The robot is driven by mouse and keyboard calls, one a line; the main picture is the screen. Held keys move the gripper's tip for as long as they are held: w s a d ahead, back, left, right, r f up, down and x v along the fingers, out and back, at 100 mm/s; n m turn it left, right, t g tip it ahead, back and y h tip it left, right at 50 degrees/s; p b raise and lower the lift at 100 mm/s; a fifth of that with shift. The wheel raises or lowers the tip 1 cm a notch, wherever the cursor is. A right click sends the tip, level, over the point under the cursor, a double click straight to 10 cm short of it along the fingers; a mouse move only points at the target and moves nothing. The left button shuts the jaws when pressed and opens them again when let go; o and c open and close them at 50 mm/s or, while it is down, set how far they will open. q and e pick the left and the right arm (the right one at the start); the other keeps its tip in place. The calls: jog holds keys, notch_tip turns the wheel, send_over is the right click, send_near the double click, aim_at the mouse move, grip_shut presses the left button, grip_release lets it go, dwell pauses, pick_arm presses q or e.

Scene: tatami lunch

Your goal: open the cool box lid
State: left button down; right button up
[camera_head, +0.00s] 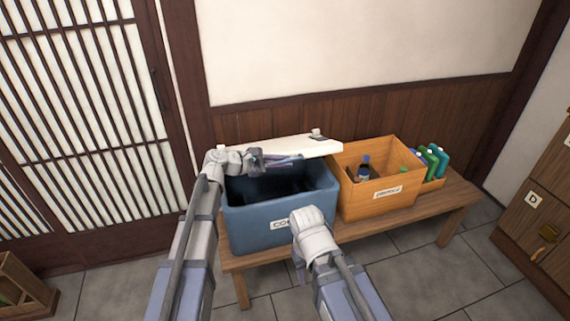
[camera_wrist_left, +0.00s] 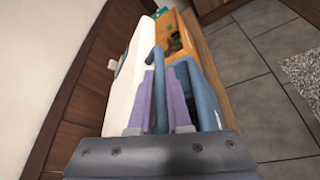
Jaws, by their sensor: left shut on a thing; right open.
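The blue cool box (camera_head: 310,210) stands on the bench with its label facing front; its dark inside shows. Its white lid (camera_head: 310,147) is raised along the back edge, and also shows in the left wrist view (camera_wrist_left: 125,85). My left gripper (camera_head: 284,160) is over the opening, at the front side of the lid. In the left wrist view its purple fingers (camera_wrist_left: 160,85) are shut around a blue bar, seemingly the lid handle (camera_wrist_left: 160,62). My right gripper (camera_head: 299,265) is low in front of the box, open; its fingertips are mostly hidden behind the wrist.
An orange crate (camera_head: 380,208) with bottles (camera_head: 364,166) stands right of the box on the wooden bench (camera_head: 452,200). Green and blue containers (camera_head: 435,160) are at its right. A panelled wall (camera_head: 420,118) is close behind; a cabinet (camera_head: 540,210) stands far right.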

pick_arm(q)
jog(key=w+a+r+n+g+p, duration=0.1)
jog(key=w+a+r+n+p, duration=0.1)
jog(key=w+r+p, duration=0.6)
jog(key=w+a+r+n+g+p, duration=0.1)
jog(key=w+a+r+p, duration=0.3)
jog(key=w+r+p, duration=0.4)
jog(key=shift+w+a+r+n+g+p, duration=0.15)
jog(key=shift+w+r+n+g+p, duration=0.3)
jog(key=shift+w, duration=1.2)
jog(key=shift+r, duration=0.1)
jog(key=c, duration=0.9)
grip_release()
jog(key=shift+o, duration=0.2)
jog(key=shift+s, duration=0.1)
jog(key=p+v, duration=0.2)
jog(key=v, duration=0.5)
jog(key=shift+a+p, duration=0.35)
jog(key=shift+p, duration=0.05)
jog(key=shift+s+a, duration=0.1)
jog(key=shift+s, duration=0.05)
